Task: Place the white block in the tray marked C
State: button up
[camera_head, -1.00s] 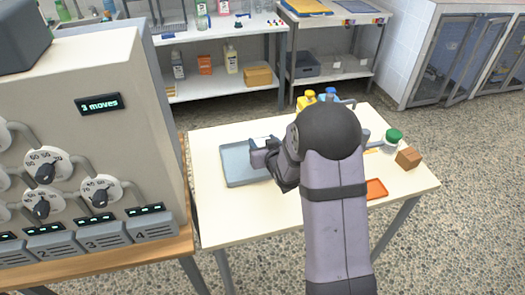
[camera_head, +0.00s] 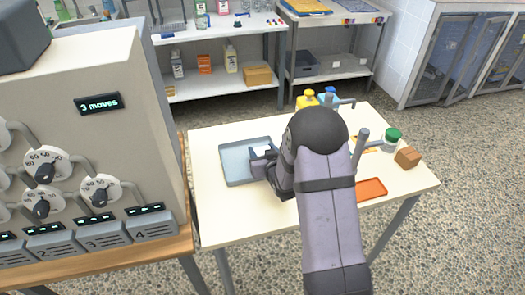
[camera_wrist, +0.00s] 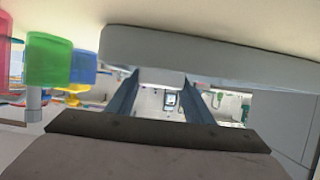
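My gripper (camera_head: 264,155) is low over the right part of the blue-grey tray (camera_head: 232,178), which lies on the left of the white table. A small white patch (camera_head: 263,148), perhaps the white block, shows at the jaws; I cannot tell whether it is gripped or lies in the tray. In the wrist view two dark fingers (camera_wrist: 160,96) stand apart, with background visible between them. I see no letter C on the tray.
To the right are an orange tray (camera_head: 371,189), a brown box (camera_head: 407,157) and a green-lidded jar (camera_head: 392,139). A yellow bottle (camera_head: 307,99) and a blue one (camera_head: 327,98) stand behind my arm. A panelled machine (camera_head: 95,130) stands left. The front left table is clear.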

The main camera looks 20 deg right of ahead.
jog(key=shift+o, duration=0.6)
jog(key=shift+r, duration=0.2)
jog(key=b+v, duration=0.1)
jog(key=v, duration=1.1)
jog(key=shift+s+g+p, duration=0.4)
jog(key=shift+s+g, duration=0.1)
jog(key=shift+g, duration=0.1)
jog(key=s+g+p, duration=0.1)
jog(key=s+g, duration=0.1)
jog(key=s, duration=0.1)
jog(key=s+a+g+p, duration=0.1)
jog(key=s+g, duration=0.1)
jog(key=s, duration=0.1)
jog(key=s+g+p, duration=0.2)
jog(key=s, duration=0.1)
jog(key=shift+s+a, duration=0.15)
jog(key=shift+a, duration=0.1)
jog(key=s+a+r+g+p, duration=0.1)
jog(key=s+r+g, duration=0.1)
jog(key=s, duration=0.5)
jog(key=s+a+r+g+p, duration=0.1)
jog(key=s+r+g+p, duration=0.1)
jog(key=s+g, duration=0.2)
jog(key=s, duration=0.3)
jog(key=shift+s+a+r, duration=0.15)
jog(key=shift+s+a, duration=0.2)
jog(key=shift+a, duration=0.05)
